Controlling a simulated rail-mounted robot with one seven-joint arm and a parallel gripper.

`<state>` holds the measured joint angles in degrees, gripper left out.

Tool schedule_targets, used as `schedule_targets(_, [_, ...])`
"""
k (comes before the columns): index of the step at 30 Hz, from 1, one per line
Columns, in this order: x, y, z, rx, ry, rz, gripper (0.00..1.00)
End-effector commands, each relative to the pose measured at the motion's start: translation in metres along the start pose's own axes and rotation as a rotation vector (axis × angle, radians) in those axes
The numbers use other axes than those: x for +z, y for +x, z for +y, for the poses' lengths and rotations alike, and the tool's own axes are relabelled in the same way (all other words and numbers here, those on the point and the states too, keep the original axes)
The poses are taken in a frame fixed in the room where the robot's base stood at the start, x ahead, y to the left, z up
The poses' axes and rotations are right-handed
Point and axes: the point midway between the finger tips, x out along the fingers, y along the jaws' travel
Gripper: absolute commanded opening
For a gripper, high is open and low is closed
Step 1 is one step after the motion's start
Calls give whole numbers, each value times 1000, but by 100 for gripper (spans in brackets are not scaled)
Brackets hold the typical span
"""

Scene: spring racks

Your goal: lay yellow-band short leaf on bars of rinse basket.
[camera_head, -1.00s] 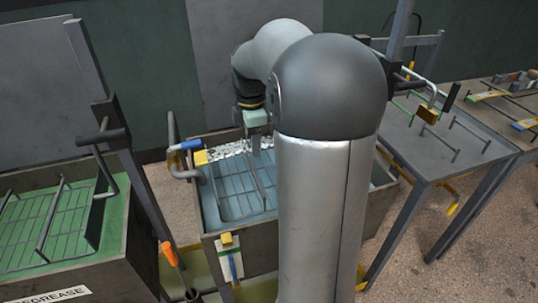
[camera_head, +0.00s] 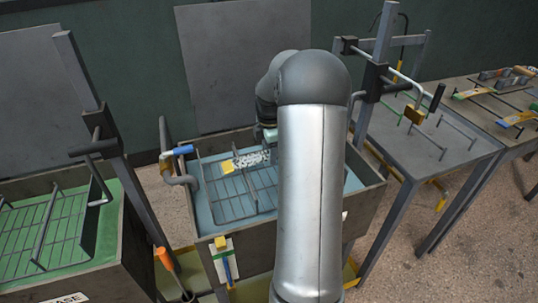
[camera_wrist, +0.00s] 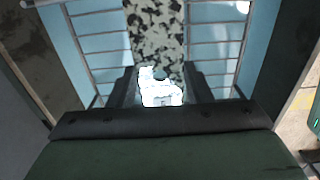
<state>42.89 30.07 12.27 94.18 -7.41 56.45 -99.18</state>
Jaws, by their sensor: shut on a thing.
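The yellow-band short leaf (camera_head: 252,158) is a speckled black-and-white strip with a yellow band at its left end, over the back part of the rinse basket (camera_head: 235,213). The basket is a wire grid of bars in a tank of blue liquid. In the wrist view the leaf (camera_wrist: 156,28) runs away between the basket bars (camera_wrist: 103,43). My gripper (camera_wrist: 159,88) is shut on the leaf, with a bright white patch between the fingers. In the head view my arm hides the fingertips and the leaf's right end. I cannot tell whether the leaf touches the bars.
The grey tank wall (camera_head: 262,245) surrounds the basket. A green-lined tank (camera_head: 110,235) with another wire basket stands at left. A post with a blue-ended handle (camera_head: 182,150) rises by the tank's left back corner. At right stands a grey table (camera_head: 440,150) with upright bars.

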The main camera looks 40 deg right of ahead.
Motion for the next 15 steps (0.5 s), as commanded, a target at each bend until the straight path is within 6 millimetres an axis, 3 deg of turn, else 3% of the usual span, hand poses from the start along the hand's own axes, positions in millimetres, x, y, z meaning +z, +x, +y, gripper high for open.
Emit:
schedule_targets(4, [-1, 17, 0, 0, -1, 1, 9])
schedule_targets(15, [-1, 21, 0, 2, -1, 0, 9])
